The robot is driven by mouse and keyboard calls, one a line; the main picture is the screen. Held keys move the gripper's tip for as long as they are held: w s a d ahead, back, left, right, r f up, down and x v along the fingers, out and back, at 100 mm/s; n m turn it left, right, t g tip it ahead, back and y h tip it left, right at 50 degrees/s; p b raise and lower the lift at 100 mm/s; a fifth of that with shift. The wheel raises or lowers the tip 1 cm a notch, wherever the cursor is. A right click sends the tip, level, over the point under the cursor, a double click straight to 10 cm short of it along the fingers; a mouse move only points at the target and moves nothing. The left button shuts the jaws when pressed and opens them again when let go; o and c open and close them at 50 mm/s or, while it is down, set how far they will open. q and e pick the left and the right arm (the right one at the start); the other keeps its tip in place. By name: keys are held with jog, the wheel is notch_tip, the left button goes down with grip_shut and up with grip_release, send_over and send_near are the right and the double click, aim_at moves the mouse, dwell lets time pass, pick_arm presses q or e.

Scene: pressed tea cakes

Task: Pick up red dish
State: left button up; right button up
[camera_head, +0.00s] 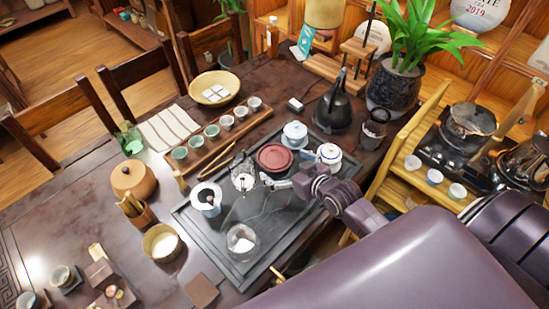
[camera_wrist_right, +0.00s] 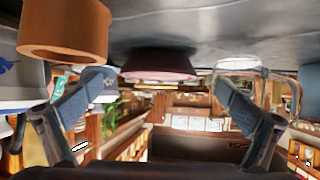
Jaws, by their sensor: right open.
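The red dish (camera_head: 275,157) is a round, shallow dark-red dish lying on the dark tea tray (camera_head: 188,222). It also shows in the right wrist view, as a dark red shape (camera_wrist_right: 158,66) at top centre, beyond and between the fingers. My right gripper (camera_head: 275,183) is just on the near side of the dish in the head view, low over the tray. Its two fingers (camera_wrist_right: 165,98) are spread wide with nothing between them. I cannot tell whether they touch anything. My left gripper is not in view.
A white lidded bowl (camera_head: 294,134) and a white teapot (camera_head: 329,155) stand right of the dish. A glass vessel (camera_head: 243,180) is close left of the gripper. A black kettle (camera_head: 333,108) stands behind. A row of small cups lies on a wooden strip (camera_head: 197,158).

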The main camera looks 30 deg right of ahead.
aim_at(278, 160)
jog(key=x, duration=0.3)
jog(key=shift+w, duration=0.1)
jog(key=shift+w+f, duration=0.3)
jog(key=shift+w, duration=0.1)
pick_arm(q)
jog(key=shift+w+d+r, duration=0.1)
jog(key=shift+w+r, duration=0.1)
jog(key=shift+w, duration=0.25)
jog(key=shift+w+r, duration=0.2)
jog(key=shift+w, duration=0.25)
pick_arm(e)
jog(key=shift+c, duration=0.3)
jog(key=c, duration=1.3)
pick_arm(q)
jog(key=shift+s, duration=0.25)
pick_arm(e)
jog(key=shift+r, duration=0.15)
jog(key=c, duration=0.3)
